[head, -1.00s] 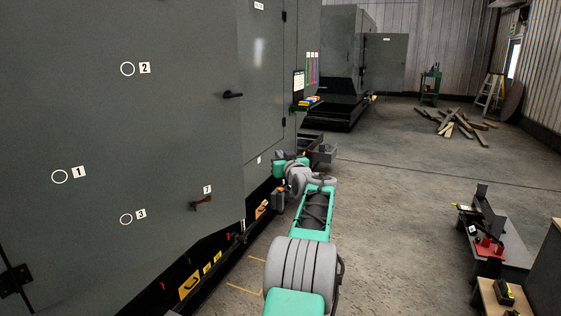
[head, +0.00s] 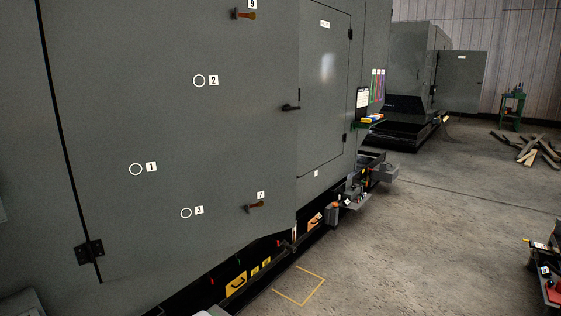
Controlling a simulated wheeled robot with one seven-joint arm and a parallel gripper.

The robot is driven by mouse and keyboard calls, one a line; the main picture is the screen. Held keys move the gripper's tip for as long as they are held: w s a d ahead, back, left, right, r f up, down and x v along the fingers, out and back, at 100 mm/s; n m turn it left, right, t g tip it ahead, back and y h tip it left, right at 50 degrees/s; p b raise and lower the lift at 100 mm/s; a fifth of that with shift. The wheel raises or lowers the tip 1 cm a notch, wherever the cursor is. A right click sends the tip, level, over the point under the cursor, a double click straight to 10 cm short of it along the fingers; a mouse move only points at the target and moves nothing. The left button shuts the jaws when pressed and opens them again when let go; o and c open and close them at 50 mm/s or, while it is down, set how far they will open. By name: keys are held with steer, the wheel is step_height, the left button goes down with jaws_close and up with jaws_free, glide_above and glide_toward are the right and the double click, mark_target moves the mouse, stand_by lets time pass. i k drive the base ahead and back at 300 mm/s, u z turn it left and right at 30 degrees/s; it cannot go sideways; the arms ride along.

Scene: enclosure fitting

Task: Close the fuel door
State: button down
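No door in the head view carries a label I can read as fuel door. A grey door (head: 460,85) with a small label stands swung out from the far grey enclosure (head: 410,60). On the near enclosure, a tall grey door panel (head: 322,120) with hinges on its right edge looks flush with the wall. A black handle (head: 290,107) sits by its left edge. A wide grey panel (head: 110,110) with circles marked 1, 2 and 3 fills the left and also looks flush. My gripper is not in view.
Red-brown handles marked 9 (head: 244,15) and 7 (head: 256,206) stick out of the wide panel. A small shelf (head: 368,122) and a low grey unit (head: 370,180) jut from the near enclosure. Loose planks (head: 530,148) lie at the back right. The middle floor is clear.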

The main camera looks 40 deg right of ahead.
mark_target(122, 71)
steer(key=u, duration=1.25)
steer(key=k, duration=0.1)
steer(key=z, duration=2.3)
steer(key=i, duration=1.35)
steer(key=u, duration=0.7)
